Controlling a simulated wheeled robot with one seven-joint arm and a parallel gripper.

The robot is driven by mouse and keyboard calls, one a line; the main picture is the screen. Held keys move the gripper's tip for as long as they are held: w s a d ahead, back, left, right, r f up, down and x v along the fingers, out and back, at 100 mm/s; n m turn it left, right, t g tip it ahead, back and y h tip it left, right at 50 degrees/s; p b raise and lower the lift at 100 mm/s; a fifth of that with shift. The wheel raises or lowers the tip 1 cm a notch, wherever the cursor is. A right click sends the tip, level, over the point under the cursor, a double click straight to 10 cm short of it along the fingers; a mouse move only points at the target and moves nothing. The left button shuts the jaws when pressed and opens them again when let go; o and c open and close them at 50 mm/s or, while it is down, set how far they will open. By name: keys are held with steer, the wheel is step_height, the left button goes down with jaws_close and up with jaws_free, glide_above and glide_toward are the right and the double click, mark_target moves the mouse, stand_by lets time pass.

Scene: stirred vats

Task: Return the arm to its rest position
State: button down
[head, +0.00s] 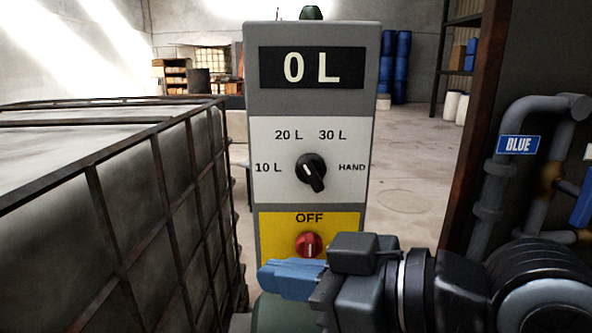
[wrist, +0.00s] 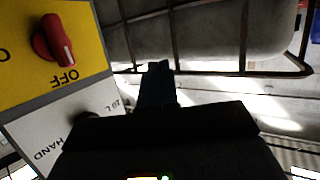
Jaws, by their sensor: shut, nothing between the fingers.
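My gripper (head: 290,277) is in front of the lower part of a grey control panel (head: 248,150) in the head view, with its blue fingers pointing left. The fingers are together and hold nothing; they also show in the wrist view (wrist: 157,82). The panel display (head: 312,67) reads 0 L. The red knob (head: 308,244) sits on the yellow plate under OFF, just above my gripper. It also shows in the wrist view (wrist: 52,38), apart from the fingers.
A caged tank (head: 130,215) fills the left side. Grey pipes with a BLUE label (head: 518,145) and a rusty post (head: 478,110) stand at the right. Blue drums (head: 396,68) and shelves stand at the back. Open floor (head: 410,175) lies behind the panel.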

steer(key=s+d+f+m+t+h, duration=0.5)
steer(key=f+m, duration=0.2)
steer(key=m, duration=0.1)
steer(key=s+d+f+m+t+h, duration=0.4)
steer(key=d+f+m+h, duration=0.15)
steer(key=f+m, duration=0.25)
steer(key=s+d+f+n, duration=0.1)
steer(key=s+d, duration=0.3)
steer(key=s, duration=0.3)
steer(key=s+d+f+n+h, duration=0.1)
steer(key=s+d, duration=0.3)
steer(key=s, duration=0.3)
steer(key=s+d+f+n+g+h, duration=0.1)
steer(key=s+d, duration=0.3)
steer(key=s, duration=0.3)
steer(key=shift+s+f, duration=0.25)
steer(key=shift+f, duration=0.15)
steer(key=c, duration=1.8)
jaws_free()
steer(key=shift+h, duration=0.25)
steer(key=shift+c, duration=0.2)
